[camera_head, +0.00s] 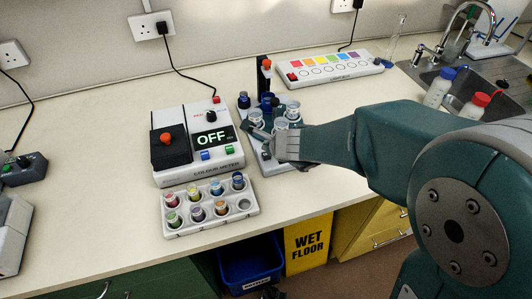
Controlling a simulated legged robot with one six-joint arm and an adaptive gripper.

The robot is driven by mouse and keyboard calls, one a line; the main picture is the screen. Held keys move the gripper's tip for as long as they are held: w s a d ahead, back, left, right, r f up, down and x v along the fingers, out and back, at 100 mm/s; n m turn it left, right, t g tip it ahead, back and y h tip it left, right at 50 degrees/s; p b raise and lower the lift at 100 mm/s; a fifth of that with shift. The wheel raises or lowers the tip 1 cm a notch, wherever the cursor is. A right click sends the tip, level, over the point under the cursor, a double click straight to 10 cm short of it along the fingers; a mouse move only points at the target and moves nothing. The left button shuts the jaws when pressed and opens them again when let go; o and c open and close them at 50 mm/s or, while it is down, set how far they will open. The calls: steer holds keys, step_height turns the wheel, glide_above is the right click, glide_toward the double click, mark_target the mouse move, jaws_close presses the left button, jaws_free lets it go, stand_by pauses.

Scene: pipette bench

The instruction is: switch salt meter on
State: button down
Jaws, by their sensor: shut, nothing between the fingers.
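No label reading "salt meter" is legible. The one device with a readable state is a white meter (178,168) labelled "COLOUR METER", left of centre; its dark display (212,139) reads "OFF" in white-green. Its front has a blue button (205,155) and a green button (230,149); a black block with an orange-red knob (166,138) sits on its left. My gripper (268,138) is shut and empty, over a grey holder (272,168) of blue-and-white containers just right of the meter. It hides part of the holder; I cannot tell whether it touches anything there.
A white tray of coloured vials (212,228) stands in front of the meter. A light box with coloured squares (330,68) is at the back. A dark device with a green button (14,170) is at far left. The bench between them is clear.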

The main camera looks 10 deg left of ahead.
steer(key=shift+r, duration=3)
steer(key=s+d+r+n+h, duration=0.3)
steer(key=s+d+n, duration=0.6)
steer(key=d, duration=0.4)
steer(key=s+d+r+n+g+h, duration=0.1)
steer(key=s+d+r+n+h, duration=0.2)
steer(key=s+d+n, duration=0.6)
steer(key=s+d, duration=0.1)
steer(key=d, duration=0.4)
steer(key=shift+s, duration=0.3)
